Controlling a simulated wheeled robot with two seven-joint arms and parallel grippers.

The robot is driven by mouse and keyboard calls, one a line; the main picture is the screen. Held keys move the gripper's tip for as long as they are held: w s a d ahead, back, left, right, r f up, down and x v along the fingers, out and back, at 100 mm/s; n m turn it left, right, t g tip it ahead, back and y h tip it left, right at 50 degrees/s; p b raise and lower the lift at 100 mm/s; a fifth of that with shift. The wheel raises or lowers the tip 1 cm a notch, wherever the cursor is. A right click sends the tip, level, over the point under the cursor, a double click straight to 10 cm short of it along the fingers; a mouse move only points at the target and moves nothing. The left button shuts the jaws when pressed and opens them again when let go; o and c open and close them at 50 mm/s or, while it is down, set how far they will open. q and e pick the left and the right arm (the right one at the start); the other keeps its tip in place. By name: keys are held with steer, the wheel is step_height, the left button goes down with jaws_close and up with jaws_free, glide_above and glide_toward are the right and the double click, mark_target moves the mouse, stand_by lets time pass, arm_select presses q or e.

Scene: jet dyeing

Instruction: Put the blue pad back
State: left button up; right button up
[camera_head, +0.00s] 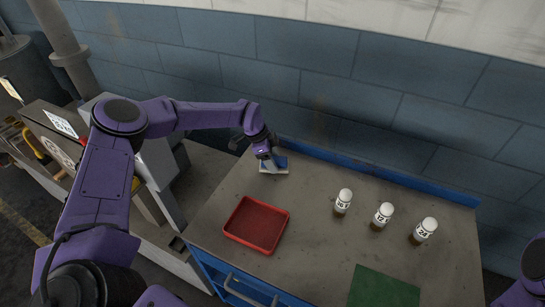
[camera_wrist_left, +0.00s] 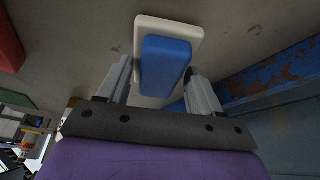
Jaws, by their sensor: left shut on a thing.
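The blue pad (camera_head: 281,161) is at the back left of the worktop, near the wall. A pale, cream-coloured plate or holder (camera_head: 273,172) shows at the pad. My left gripper (camera_head: 272,162) is over the pad and shut on it. In the left wrist view the blue pad (camera_wrist_left: 165,68) sits between the two fingers, with the pale plate (camera_wrist_left: 170,24) behind it. I cannot tell whether the pad touches the plate. Only part of my right arm shows at the lower right edge; its gripper is out of view.
A red tray (camera_head: 231,233) lies on the worktop (camera_head: 315,220), front-left. Three white-capped bottles (camera_head: 341,202) (camera_head: 381,216) (camera_head: 423,231) stand at the right. A green mat (camera_head: 383,288) lies at the front. A blue raised edge (camera_head: 345,162) runs along the back.

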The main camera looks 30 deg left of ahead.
arm_select(q)
steer(key=shift+a+f, duration=0.1)
steer(key=shift+f, duration=0.3)
steer(key=shift+c, duration=0.4)
steer(key=shift+s+r, duration=0.1)
steer(key=shift+s, duration=0.1)
steer(key=o, duration=1)
steer(key=shift+w, duration=0.1)
steer(key=b+v, duration=0.3)
steer(key=v, duration=0.9)
